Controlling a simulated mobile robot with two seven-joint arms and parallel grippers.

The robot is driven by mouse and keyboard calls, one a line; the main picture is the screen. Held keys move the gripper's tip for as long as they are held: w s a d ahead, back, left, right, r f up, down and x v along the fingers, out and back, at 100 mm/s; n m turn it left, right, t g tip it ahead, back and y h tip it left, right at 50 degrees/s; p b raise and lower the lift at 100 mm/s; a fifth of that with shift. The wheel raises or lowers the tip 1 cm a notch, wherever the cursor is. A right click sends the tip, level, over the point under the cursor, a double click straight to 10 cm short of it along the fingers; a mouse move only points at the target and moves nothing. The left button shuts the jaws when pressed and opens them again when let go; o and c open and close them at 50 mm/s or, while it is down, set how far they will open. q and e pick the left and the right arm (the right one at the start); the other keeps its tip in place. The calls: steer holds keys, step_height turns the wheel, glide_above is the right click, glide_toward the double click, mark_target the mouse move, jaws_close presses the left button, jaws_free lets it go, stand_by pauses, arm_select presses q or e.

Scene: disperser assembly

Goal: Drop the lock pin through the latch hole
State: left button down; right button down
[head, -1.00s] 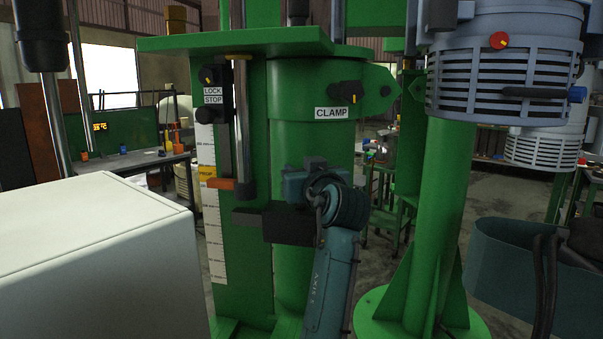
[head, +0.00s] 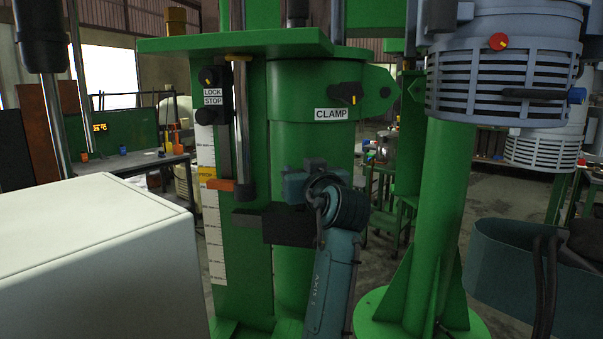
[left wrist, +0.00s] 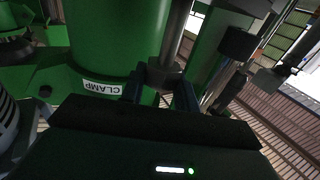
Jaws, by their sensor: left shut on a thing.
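A steel rod (head: 242,125) hangs upright in front of the green column, below the flange plate, and I take it for the lock pin. Its thicker lower end sits at my left gripper (head: 245,212). In the left wrist view, the two fingers of my left gripper (left wrist: 161,92) stand either side of a grey cylindrical end (left wrist: 163,74), with a rod running up from it. The gripper is shut on this piece. The latch hole cannot be made out. My right gripper is not in view.
The green column carries a LOCK STOP knob (head: 210,78), a CLAMP knob (head: 345,95), a scale (head: 210,230) and an orange pointer (head: 220,184). A white box (head: 100,240) fills the lower left. A second green column (head: 435,200) stands to the right.

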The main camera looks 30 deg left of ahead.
arm_select(q)
steer(key=shift+f+b, duration=0.95)
steer(key=shift+f, duration=0.25)
steer(key=c, duration=1.4)
jaws_free()
steer(key=o, duration=0.4)
steer(key=shift+f, duration=0.1)
steer(key=shift+o, duration=0.2)
